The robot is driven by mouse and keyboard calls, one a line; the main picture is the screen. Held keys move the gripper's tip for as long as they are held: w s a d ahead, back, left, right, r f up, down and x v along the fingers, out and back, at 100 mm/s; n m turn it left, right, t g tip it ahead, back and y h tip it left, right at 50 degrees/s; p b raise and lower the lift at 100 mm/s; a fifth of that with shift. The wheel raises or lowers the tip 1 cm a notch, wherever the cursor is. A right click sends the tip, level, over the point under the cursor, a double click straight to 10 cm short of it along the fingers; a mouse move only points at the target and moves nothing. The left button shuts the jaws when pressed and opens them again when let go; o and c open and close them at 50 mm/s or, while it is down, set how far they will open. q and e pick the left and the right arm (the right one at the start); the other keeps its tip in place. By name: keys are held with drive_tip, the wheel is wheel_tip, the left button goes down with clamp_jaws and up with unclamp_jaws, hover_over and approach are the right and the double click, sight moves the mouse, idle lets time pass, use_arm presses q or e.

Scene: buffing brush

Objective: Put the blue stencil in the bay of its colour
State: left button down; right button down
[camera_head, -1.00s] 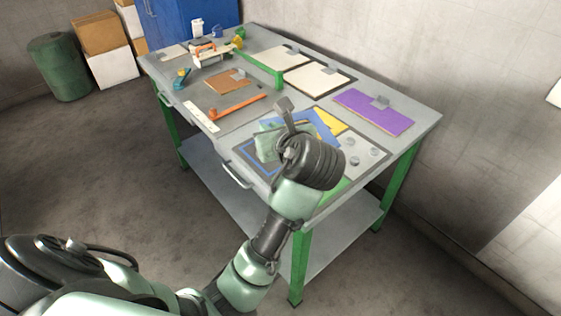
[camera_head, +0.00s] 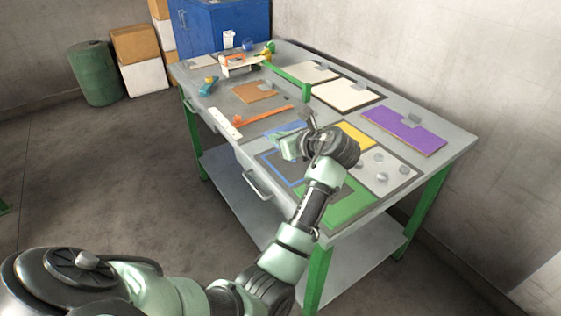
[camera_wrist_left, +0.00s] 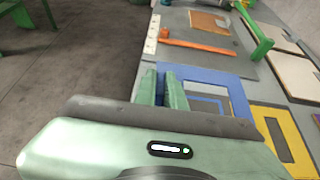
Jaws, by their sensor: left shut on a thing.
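The blue stencil (camera_head: 288,128) is a flat blue plate with a cut-out. It also shows in the left wrist view (camera_wrist_left: 237,97), just beyond my fingers. My left gripper (camera_head: 287,146) is shut on its near edge and holds it over the workbench; its fingers show in the left wrist view (camera_wrist_left: 163,82). The wrist partly hides the stencil in the head view. A blue-outlined grey bay (camera_head: 269,169) lies at the table's near edge, in front of the stencil and partly behind my arm. My right gripper is not in view.
A yellow piece (camera_head: 357,134) and a green one (camera_head: 350,207) lie close to the blue bay. A panel with several grey knobs (camera_head: 398,172) is to the right. A purple board (camera_head: 403,130) lies behind it. An orange bar (camera_head: 266,114) lies farther left.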

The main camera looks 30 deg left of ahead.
sight(280, 170)
use_arm(q)
wheel_tip(280, 170, down, 8)
drive_tip(key=shift+f, duration=0.1)
idle(0.4)
drive_tip(key=c, duration=1.5)
unclamp_jaws()
drive_tip(key=shift+f, duration=0.1)
